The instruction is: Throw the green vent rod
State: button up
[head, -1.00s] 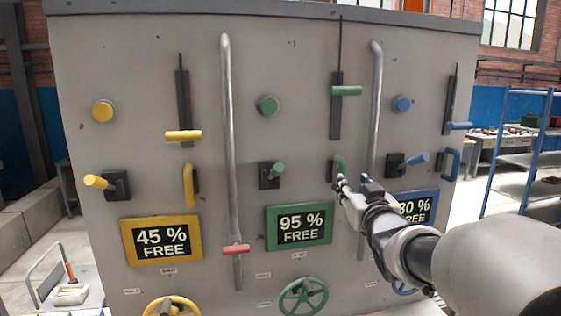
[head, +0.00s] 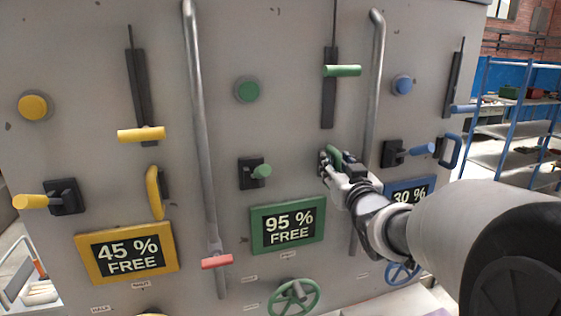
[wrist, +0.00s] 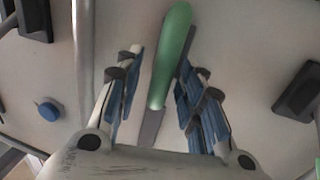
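A grey panel (head: 290,130) carries several green controls. A green upright handle (head: 333,155) is at my gripper (head: 328,166) in the head view, partly hidden by it. In the wrist view this green handle (wrist: 172,55) runs between the spread fingers of my gripper (wrist: 160,65), with a gap on each side. The gripper is open and holds nothing. A green crossbar (head: 342,71) on a dark vertical slot is above it. A green-tipped lever (head: 262,171) on a black block is to its left. I cannot tell from labels which one is the vent rod.
A grey pipe (head: 374,80) runs just right of the gripper, and another (head: 199,120) with a red handle (head: 216,262) is further left. A green 95 % sign (head: 288,226) and green wheel (head: 294,297) are below left. Blue controls (head: 422,149) are close on the right.

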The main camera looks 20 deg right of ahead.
jog(key=shift+s, duration=0.1)
jog(key=shift+c, duration=0.6)
grip_shut()
jog(key=shift+r, duration=0.1)
